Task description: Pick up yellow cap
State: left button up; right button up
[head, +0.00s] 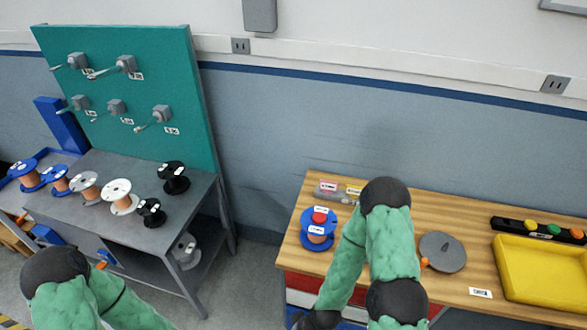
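A black rack (510,224) stands at the right of the wooden table in the head view, with a row of small round caps on it. The yellow cap (530,225) looks like the leftmost of these. A green cap (553,230) and an orange cap (577,233) sit to its right. My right arm is bent over the middle of the wooden table, left of the rack and apart from it. My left arm is at the lower left, far from the caps. Neither gripper's fingers can be made out; they are out of frame or hidden by the arms.
A yellow tray (545,286) lies in front of the rack. A grey disc (442,253) lies right of my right arm. A grey bench (80,213) with several spools is further left.

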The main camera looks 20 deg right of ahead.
aim_at(531, 225)
jog(key=z, duration=2.4)
jog(key=i+l+u, duration=0.1)
jog(key=l, duration=0.3)
jog(key=i+l+u, duration=0.1)
jog(key=l, duration=0.3)
jog(key=i+l+u, duration=0.1)
jog(key=i+l, duration=0.15)
jog(key=l, duration=0.2)
jog(key=i+l+u, duration=0.1)
jog(key=l, duration=0.35)
